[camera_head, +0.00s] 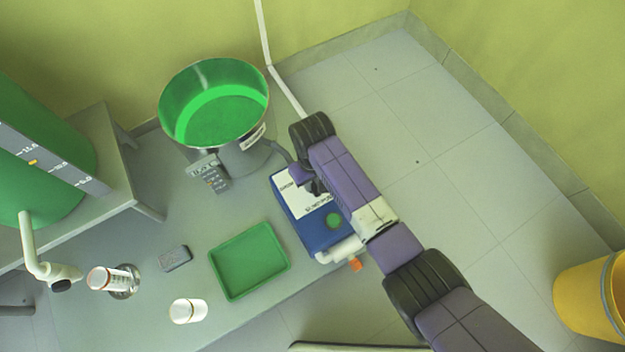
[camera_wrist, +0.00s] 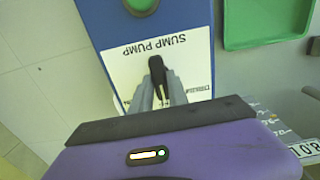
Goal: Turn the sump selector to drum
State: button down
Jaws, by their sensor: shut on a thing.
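The sump pump box (camera_head: 322,238) is blue with a white label plate and stands at the right edge of the grey bench. In the wrist view the plate (camera_wrist: 193,62) reads "SUMP PUMP" upside down. The black sump selector (camera_wrist: 157,72) is a narrow lever on this plate and points toward the lettering there. My gripper (camera_wrist: 161,92) is shut on the selector, with its grey fingers on either side of it. In the head view my gripper (camera_head: 317,188) is over the box, and my arm hides part of the plate. The smaller print is too blurred to read surely.
A steel pot with green inside (camera_head: 215,105) stands behind the box. A green tray (camera_head: 248,262) lies to its left, with a white-capped jar (camera_head: 187,310) and a grey block (camera_head: 174,258) farther left. A yellow bin (camera_head: 590,300) is at right; the floor between is clear.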

jog(key=shift+r+n+p, duration=0.1)
jog(key=shift+n+p, duration=0.75)
jog(key=shift+n, duration=0.05)
jog(key=shift+n+p, duration=0.8)
jog(key=shift+n, duration=0.4)
jog(key=shift+n+p, duration=0.8)
jog(key=shift+n, duration=1.4)
jog(key=c, duration=1.3)
grip_release()
